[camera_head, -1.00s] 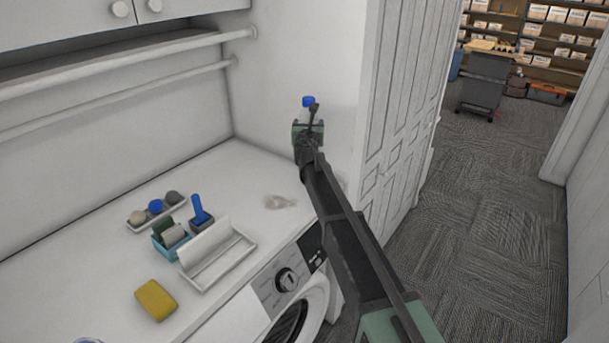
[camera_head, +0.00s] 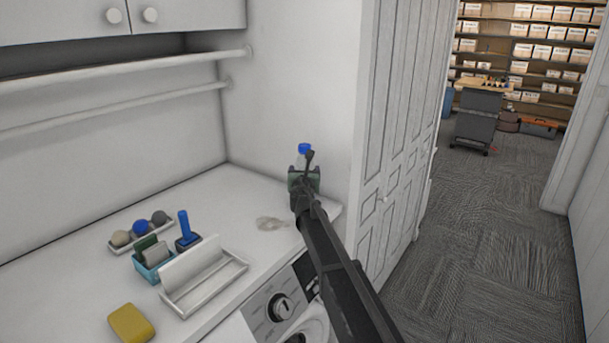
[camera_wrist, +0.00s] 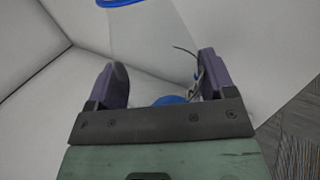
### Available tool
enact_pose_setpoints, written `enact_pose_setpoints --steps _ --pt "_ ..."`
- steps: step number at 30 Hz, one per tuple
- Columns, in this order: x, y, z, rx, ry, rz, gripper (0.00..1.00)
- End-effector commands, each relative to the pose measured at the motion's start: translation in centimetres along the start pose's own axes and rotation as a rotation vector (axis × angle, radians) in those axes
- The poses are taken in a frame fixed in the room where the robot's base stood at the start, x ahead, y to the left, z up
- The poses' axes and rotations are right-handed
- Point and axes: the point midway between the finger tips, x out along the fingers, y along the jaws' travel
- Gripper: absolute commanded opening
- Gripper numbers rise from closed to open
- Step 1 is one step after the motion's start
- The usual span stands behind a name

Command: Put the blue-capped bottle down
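The blue-capped bottle (camera_head: 304,150) stands upright at my gripper (camera_head: 304,178), in front of the side wall, above the right end of the white counter (camera_head: 238,205). Its clear body shows just below the cap; my gripper hides the rest, and I cannot see whether its base touches the counter. In the wrist view my gripper's fingers (camera_wrist: 163,83) are apart, one on each side, with a blue piece (camera_wrist: 170,100) partly hidden low between them. The bottle moves with my gripper, so the fingers hold it.
A pale clear smear (camera_head: 272,223) lies on the counter left of my gripper. A white tray (camera_head: 205,285), a blue caddy (camera_head: 152,265), a blue-handled tool (camera_head: 185,228), a tray of balls (camera_head: 128,243) and a yellow sponge (camera_head: 131,322) stand further left. A panelled door (camera_head: 400,130) stands right.

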Motion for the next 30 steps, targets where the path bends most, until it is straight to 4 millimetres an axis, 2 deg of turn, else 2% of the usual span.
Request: enact_pose_setpoints --steps 1,4,15,20,27,30 --pt "0.0 0.0 0.0 0.0 0.0 0.0 0.84" --pt "0.0 0.0 0.1 0.0 0.0 0.0 0.99" --pt "-0.4 0.0 0.5 0.0 0.0 0.0 0.99" --pt "-3.5 0.0 0.4 0.0 0.0 0.002 0.99" --pt "-10.0 -0.1 0.4 0.0 0.0 0.001 0.99" --pt "-11.6 -0.1 0.4 0.0 0.0 0.001 0.99"
